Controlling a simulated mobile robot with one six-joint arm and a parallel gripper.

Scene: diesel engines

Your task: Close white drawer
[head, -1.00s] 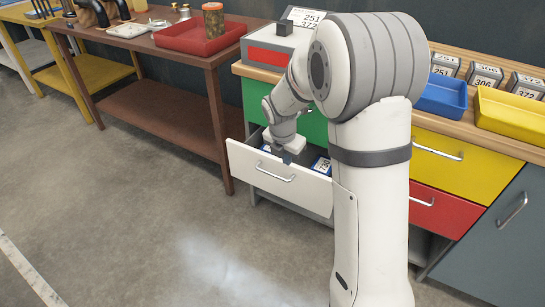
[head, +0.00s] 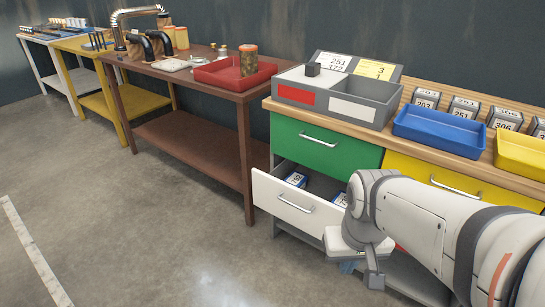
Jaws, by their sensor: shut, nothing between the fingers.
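The white drawer (head: 288,208) is pulled out of the cabinet below the green drawer (head: 322,146). Its white front has a metal bar handle (head: 296,204). Inside it lie small blue boxes with white labels (head: 296,179), partly hidden by the drawer front and my arm. My gripper (head: 374,278) is in front of the cabinet, to the right of the white drawer's front and lower than it. It points downward, looks shut and holds nothing. My wrist covers the right end of the drawer, so I cannot tell whether it touches it.
The worktop holds a grey two-part bin (head: 338,92), a blue tray (head: 440,130) and a yellow tray (head: 522,155). A yellow drawer (head: 440,176) is at the right. A brown table (head: 195,150) stands to the left. The floor (head: 180,235) in front is clear.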

